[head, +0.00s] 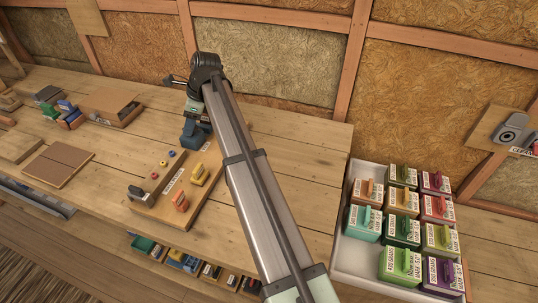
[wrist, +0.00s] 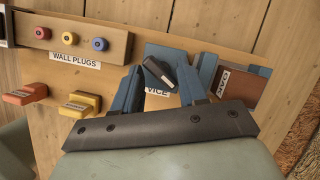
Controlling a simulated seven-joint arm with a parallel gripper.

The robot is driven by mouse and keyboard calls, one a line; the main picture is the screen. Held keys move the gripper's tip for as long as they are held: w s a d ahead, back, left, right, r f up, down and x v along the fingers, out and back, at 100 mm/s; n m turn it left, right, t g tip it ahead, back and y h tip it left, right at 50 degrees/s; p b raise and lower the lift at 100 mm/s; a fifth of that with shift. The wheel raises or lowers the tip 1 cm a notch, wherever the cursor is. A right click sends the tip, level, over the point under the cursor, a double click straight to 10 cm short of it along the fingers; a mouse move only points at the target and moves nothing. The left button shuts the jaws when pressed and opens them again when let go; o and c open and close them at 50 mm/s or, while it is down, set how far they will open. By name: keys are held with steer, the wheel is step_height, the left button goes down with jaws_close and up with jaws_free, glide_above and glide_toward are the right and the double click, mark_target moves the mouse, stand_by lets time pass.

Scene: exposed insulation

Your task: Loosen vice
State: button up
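The blue vice (wrist: 206,66) is fixed to a wooden board, with a "VICE" label (wrist: 157,92) partly hidden by my fingers. In the head view the vice (head: 194,135) stands at the board's back end, just below my gripper (head: 193,114). The vice's short dark handle (wrist: 158,72) shows between my fingertips. My gripper (wrist: 158,73) has two blue fingers, spread apart, with one on each side of the handle. I cannot tell whether either finger touches it.
On the same board are a wooden strip with coloured wall plugs (wrist: 70,40), an orange piece (wrist: 25,94) and a yellow piece (wrist: 80,104). A white tray of labelled boxes (head: 345,225) stands at the right. The insulated wall (head: 275,62) is close behind my gripper.

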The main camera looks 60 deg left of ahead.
steer(key=v, duration=1.4)
steer(key=w+d+f+n+t, duration=0.1)
steer(key=w+d+f+n, duration=0.2)
steer(key=d+f, duration=0.2)
steer(key=w+d+f+n+t, duration=0.2)
steer(key=w+d+f+n, duration=0.1)
steer(key=d+f, duration=0.3)
steer(key=w+d+f+n+t, duration=0.1)
steer(key=w+d+f+n, duration=0.2)
steer(key=w+d+f, duration=0.2)
steer(key=shift+d+f+n, duration=0.2)
steer(key=shift+f+n, duration=0.15)
steer(key=shift+n, duration=0.05)
steer(key=shift+w+d+f, duration=0.15)
steer(key=shift+w+f, duration=0.05)
steer(key=shift+f, duration=0.05)
steer(key=shift+w+d+f, duration=0.1)
steer(key=shift+w+f, duration=0.05)
steer(key=shift+w, duration=0.3)
